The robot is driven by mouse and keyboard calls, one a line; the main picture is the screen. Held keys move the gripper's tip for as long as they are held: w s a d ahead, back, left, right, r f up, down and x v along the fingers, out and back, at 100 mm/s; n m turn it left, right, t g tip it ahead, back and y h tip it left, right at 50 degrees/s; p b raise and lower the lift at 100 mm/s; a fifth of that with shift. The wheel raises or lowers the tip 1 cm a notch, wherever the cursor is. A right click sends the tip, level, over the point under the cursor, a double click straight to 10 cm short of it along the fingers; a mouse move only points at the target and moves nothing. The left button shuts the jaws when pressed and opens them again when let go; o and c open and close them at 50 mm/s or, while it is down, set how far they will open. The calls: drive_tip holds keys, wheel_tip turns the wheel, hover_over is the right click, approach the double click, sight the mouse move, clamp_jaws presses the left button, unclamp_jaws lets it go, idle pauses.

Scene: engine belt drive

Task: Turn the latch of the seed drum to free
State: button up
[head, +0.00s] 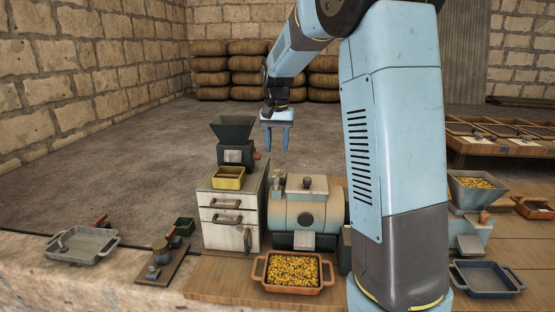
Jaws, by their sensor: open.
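The seed drum (285,216), as it appears, is a pale blue and tan cylinder lying on the wooden bench. It has a grey raised piece (306,186) on top, a dark round spot on its front and a grey plate below. A small knob-like part (279,183) stands at its upper left; I cannot tell whether this is the latch, nor how the latch is turned. My gripper (277,151) points down, open and empty, in the air above and behind the drum's left part. It appears apart from everything. My arm hides what is right of the drum.
A white drawer cabinet (229,221) with a dark green hopper mill (232,140) and yellow box (229,178) stands left of the drum. A tray of yellow grain (293,286) lies in front. A blue tray (485,279) and grey hopper (477,187) are at right.

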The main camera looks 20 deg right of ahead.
drive_tip(key=shift+r, duration=1.05)
drive_tip(key=s+r+n+t, duration=0.1)
drive_tip(key=s+r, duration=0.2)
drive_tip(key=s, duration=0.5)
drive_tip(key=s+r+n+t, duration=0.1)
drive_tip(key=s+r+t, duration=0.1)
drive_tip(key=s, duration=0.6)
drive_tip(key=s+f+n+t, duration=0.1)
drive_tip(key=s, duration=0.7)
drive_tip(key=s+f+n+t, duration=0.1)
drive_tip(key=s+f, duration=0.1)
drive_tip(key=s, duration=0.7)
drive_tip(key=shift+s+a+f+n+t, duration=0.15)
drive_tip(key=shift+s+f+n+t, duration=0.1)
drive_tip(key=shift+f+n+t, duration=0.05)
